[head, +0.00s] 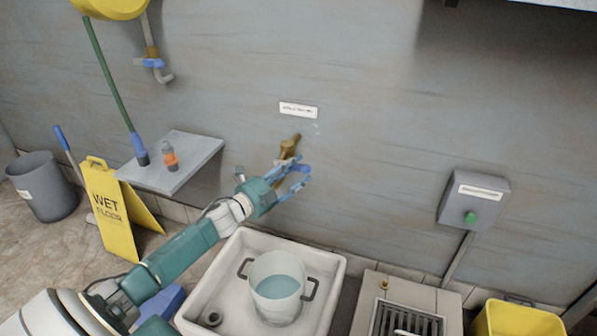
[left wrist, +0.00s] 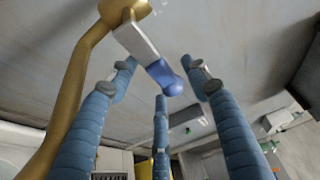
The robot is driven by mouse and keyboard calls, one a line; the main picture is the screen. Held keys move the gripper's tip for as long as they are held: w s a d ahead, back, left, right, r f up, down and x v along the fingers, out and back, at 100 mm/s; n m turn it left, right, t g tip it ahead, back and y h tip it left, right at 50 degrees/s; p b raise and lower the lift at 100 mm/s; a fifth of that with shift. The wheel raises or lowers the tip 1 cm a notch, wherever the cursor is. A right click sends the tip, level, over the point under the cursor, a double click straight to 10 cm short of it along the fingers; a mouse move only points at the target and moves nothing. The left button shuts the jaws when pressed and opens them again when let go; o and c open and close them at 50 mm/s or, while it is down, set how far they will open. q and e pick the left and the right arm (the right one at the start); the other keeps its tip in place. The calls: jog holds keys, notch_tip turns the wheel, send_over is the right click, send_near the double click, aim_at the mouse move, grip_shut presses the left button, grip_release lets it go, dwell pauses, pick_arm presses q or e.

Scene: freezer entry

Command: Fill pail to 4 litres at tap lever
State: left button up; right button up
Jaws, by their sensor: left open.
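The brass tap (head: 289,148) is on the wall above the white sink. Its lever (left wrist: 140,45), with a blue end, shows in the left wrist view. My left gripper (head: 297,178) is at the tap, with its blue fingers (left wrist: 160,85) spread around the lever's blue end. They are open, and I cannot tell whether any finger touches it. The pale pail (head: 262,289) stands upright in the sink (head: 209,288), below the gripper, with bluish water (head: 279,287) in it. No level marks can be read, and no stream is clearly visible. My right gripper is out of view.
A grey shelf (head: 185,151) with a small orange-banded bottle (head: 170,158) is on the wall at left. A yellow wet-floor sign (head: 105,208) and grey bin (head: 43,186) stand on the floor. A grey box with a green button (head: 471,217) and a yellow tub (head: 515,322) are at right.

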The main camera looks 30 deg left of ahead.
pick_arm(q)
jog(key=shift+w+d, duration=0.15)
jog(key=shift+w, duration=0.65)
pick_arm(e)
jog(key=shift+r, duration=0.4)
pick_arm(q)
grip_shut()
